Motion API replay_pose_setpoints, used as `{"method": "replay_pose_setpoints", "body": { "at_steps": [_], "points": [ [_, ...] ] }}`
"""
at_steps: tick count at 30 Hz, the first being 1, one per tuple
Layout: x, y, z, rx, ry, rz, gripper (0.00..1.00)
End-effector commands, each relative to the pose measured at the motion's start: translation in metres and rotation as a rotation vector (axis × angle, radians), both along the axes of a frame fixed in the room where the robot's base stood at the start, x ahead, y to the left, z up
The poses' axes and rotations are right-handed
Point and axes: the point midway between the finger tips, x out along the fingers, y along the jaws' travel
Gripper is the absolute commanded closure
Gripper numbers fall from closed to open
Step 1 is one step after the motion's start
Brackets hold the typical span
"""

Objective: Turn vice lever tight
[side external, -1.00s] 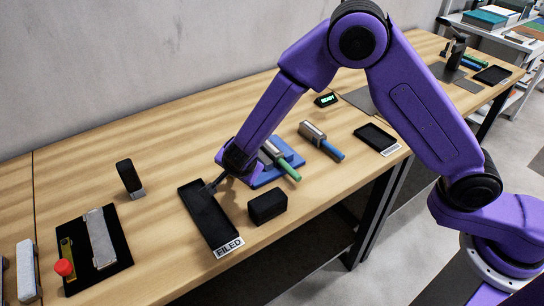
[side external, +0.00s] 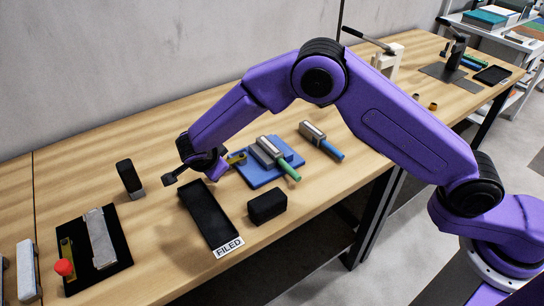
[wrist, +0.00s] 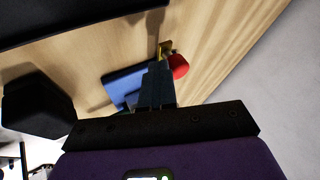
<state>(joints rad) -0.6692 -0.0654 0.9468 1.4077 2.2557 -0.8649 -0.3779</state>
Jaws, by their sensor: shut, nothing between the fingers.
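The blue vice (side external: 256,178) sits on the wooden bench, with a grey-topped piece with a green handle (side external: 291,177) on it. Its yellow lever (side external: 237,158) sticks out toward my gripper. In the wrist view the lever (wrist: 166,47) ends in a red knob (wrist: 179,66), and part of the blue base (wrist: 122,84) shows. My gripper (wrist: 158,68) is shut and empty, its fingertips close beside the knob. I cannot tell whether they touch it. In the side view my wrist is left of the vice, and the knob is not clearly visible.
A black tray marked FILED (side external: 207,218) lies just in front, with a black block (side external: 267,206) at its right. A blue-handled tool (side external: 322,141) lies right of the vice. A black upright piece (side external: 129,178) and a black mat (side external: 82,278) are at left.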

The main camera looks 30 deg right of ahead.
Motion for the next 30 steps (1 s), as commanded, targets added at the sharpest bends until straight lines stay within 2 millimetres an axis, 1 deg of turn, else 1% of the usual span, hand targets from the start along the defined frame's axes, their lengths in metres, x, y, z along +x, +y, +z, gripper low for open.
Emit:
{"method": "replay_pose_setpoints", "body": {
  "at_steps": [1,6,15,19,23,27,28,30],
  "points": [
    [0.005,0.002,0.001,0.01,-0.007,0.009,1.0],
    [0.007,0.002,0.001,0.012,-0.01,0.013,1.0],
    [0.008,0.001,0.001,0.011,-0.012,0.011,1.0],
    [0.005,0.001,0.002,0.01,-0.011,0.01,1.0],
    [-0.009,0.006,0.002,0.006,-0.008,0.011,1.0],
    [-0.036,0.013,0.001,-0.001,-0.001,0.009,1.0],
    [-0.041,0.016,0.003,0.0,-0.003,0.007,1.0],
    [-0.043,0.024,0.018,0.003,-0.007,0.004,1.0]
  ]
}}
